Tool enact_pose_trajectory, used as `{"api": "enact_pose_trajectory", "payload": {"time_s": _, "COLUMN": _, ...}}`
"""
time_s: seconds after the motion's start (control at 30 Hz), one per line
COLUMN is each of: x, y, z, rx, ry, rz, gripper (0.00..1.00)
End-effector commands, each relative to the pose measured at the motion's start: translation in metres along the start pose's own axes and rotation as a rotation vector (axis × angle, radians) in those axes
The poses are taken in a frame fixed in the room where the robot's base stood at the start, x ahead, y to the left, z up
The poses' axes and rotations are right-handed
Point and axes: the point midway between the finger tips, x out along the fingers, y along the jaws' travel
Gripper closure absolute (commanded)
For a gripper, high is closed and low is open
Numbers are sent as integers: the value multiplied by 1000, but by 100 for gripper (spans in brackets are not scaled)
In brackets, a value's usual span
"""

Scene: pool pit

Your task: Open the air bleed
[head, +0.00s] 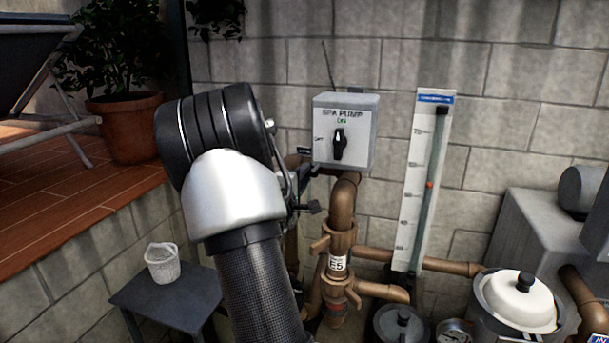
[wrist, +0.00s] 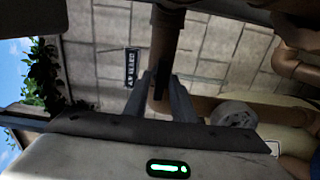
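In the wrist view the two grey fingers of my gripper (wrist: 161,84) point at a brown vertical pipe. A narrow dark bar (wrist: 160,80), perhaps the air bleed handle, stands between the fingertips. The gap around it is too small and dark to show whether they touch it. A small dark tag (wrist: 132,68) hangs on the wall to the left; its lettering is not readable. In the head view my wrist hides most of the gripper and the air bleed area. A small black knob (head: 313,206) shows just right of my wrist, and a dark tag (head: 304,150) above it.
The grey spa pump switch box (head: 358,118) is close to the right of my wrist. Brown pipes (head: 343,215) run below it. A white gauge board (head: 411,195) stands further right, near a white-lidded pot (head: 520,302). A small table (head: 130,295) is at lower left.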

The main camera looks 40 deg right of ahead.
Motion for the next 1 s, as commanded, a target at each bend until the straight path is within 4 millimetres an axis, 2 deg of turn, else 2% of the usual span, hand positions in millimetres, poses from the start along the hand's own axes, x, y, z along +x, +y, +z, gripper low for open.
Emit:
{"api": "enact_pose_trajectory", "payload": {"time_s": 0.03, "x": 0, "y": 0, "z": 0, "rx": 0, "ry": 0, "rz": 0, "gripper": 86}}
{"api": "enact_pose_trajectory", "payload": {"time_s": 0.1, "x": 0, "y": 0, "z": 0, "rx": 0, "ry": 0, "rz": 0, "gripper": 98}}
{"api": "enact_pose_trajectory", "payload": {"time_s": 0.13, "x": 0, "y": 0, "z": 0, "rx": 0, "ry": 0, "rz": 0, "gripper": 100}}
{"api": "enact_pose_trajectory", "payload": {"time_s": 0.53, "x": 0, "y": 2, "z": 0, "rx": -28, "ry": 0, "rz": -1, "gripper": 100}}
{"api": "enact_pose_trajectory", "payload": {"time_s": 1.0, "x": -1, "y": 6, "z": -1, "rx": -484, "ry": 2, "rz": -1, "gripper": 100}}
